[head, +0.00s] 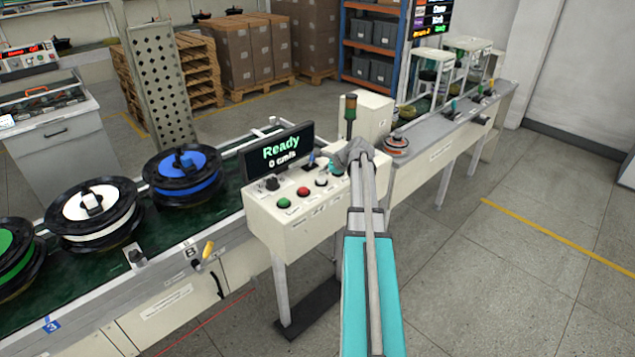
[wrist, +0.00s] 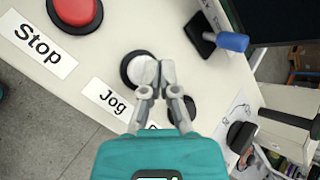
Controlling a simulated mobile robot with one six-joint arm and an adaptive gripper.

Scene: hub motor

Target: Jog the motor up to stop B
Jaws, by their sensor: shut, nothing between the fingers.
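The white jog button (wrist: 137,68), beside the label "Jog", shows in the wrist view. My gripper (wrist: 158,78) is shut and empty, its tips at the button's right edge; I cannot tell whether they touch it. In the head view my gripper (head: 337,166) is over the right part of the control box (head: 290,225). The display (head: 278,148) reads "Ready" and "0 cm/s". Black round motors with a blue (head: 184,178), a white (head: 95,212) and a green (head: 14,250) hub lie on the green belt.
The red Stop button (wrist: 75,12) is left of the jog button. A blue-handled lever (wrist: 228,40) stands to the right. The green button (head: 284,203) and black knob (head: 271,184) are on the box's left.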

